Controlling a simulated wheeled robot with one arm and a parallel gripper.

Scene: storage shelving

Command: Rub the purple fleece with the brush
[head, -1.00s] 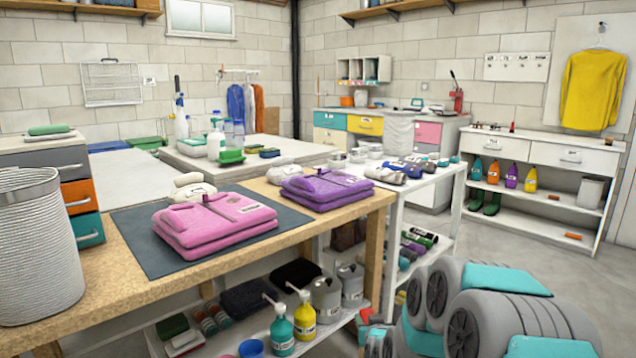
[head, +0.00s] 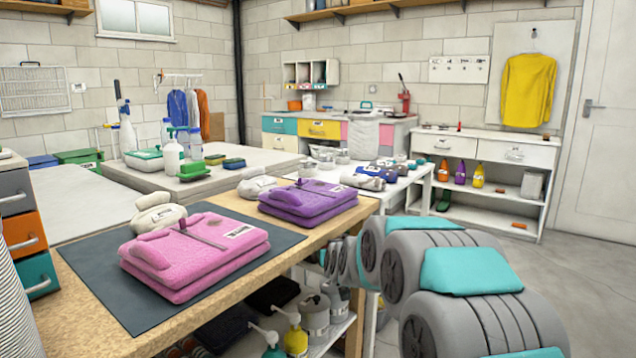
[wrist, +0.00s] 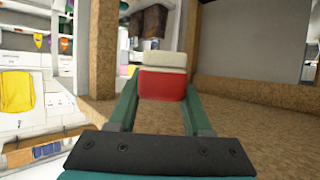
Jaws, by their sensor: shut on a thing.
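The purple fleece (head: 310,203) lies folded on the wooden bench (head: 345,225), at the far end of a dark mat, in the head view. My gripper (wrist: 163,100) shows only in the wrist view, with its two green fingers shut on a red and cream block, apparently the brush (wrist: 163,84). Its bristles cannot be clearly made out. The purple fleece cannot be made out in the wrist view, and the gripper's distance from it cannot be told.
A folded pink fleece (head: 195,252) lies on the dark mat (head: 85,270), nearer than the purple one. Rolled pale cloths (head: 158,216) lie beside them. A white table with rolls and jars stands beyond the bench. Bottles stand on the shelf below. Open floor lies at right.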

